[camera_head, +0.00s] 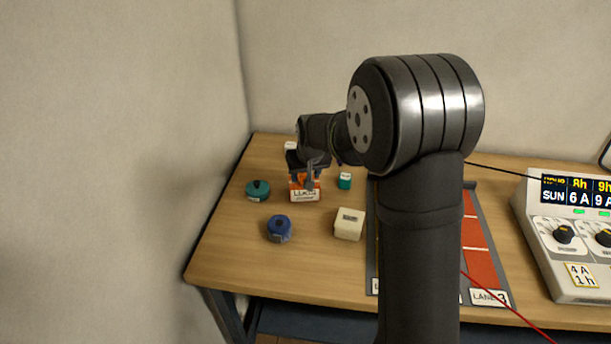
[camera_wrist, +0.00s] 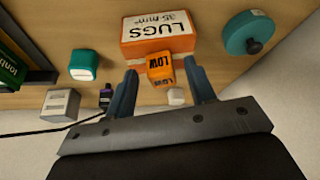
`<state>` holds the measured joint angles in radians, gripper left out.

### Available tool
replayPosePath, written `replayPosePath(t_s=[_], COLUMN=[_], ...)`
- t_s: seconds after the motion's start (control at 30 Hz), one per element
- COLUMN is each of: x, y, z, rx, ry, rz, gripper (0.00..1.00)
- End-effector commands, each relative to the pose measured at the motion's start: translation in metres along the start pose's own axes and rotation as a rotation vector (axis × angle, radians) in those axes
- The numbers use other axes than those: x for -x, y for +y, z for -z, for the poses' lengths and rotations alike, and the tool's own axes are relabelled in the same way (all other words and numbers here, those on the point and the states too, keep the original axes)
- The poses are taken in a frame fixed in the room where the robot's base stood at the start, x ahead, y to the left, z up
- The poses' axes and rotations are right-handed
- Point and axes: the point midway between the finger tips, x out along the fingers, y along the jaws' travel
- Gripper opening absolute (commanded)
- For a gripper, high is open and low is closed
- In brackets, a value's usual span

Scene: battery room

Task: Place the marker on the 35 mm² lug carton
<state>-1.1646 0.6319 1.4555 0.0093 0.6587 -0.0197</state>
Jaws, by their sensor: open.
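The orange 35 mm² lug carton (camera_wrist: 132,58) sits on the table, its white LUGS label upside down in the wrist view; in the head view the carton (camera_head: 304,197) is below my gripper (camera_head: 310,180). The marker, a small orange block lettered LOW (camera_wrist: 160,68), overlaps the carton's near edge in the wrist view. It appears on top of the carton, but contact is not clearly visible. My gripper (camera_wrist: 163,76) is open. Its two blue-grey fingers stand either side of the marker with visible gaps. In the head view my gripper mostly hides the marker.
A teal roll (camera_head: 257,190), a blue roll (camera_head: 279,229), a cream box (camera_head: 349,224) and a teal block (camera_head: 345,181) surround the carton. A dark mat with red lanes (camera_head: 482,265) and a charger unit (camera_head: 572,245) lie right. A grey box (camera_wrist: 60,104) stands behind.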

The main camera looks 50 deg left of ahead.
Motion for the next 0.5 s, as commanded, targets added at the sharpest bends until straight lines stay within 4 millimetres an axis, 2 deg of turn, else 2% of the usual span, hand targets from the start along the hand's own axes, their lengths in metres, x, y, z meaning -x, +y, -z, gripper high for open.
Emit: replayPosePath(t_s=[0.3, 0.5], x=[0.064, 0.096], y=[0.000, 0.000], z=[0.001, 0.001], rx=[0.000, 0.000], ry=[0.004, 0.002], rz=[0.000, 0.000], gripper=[0.50, 0.50])
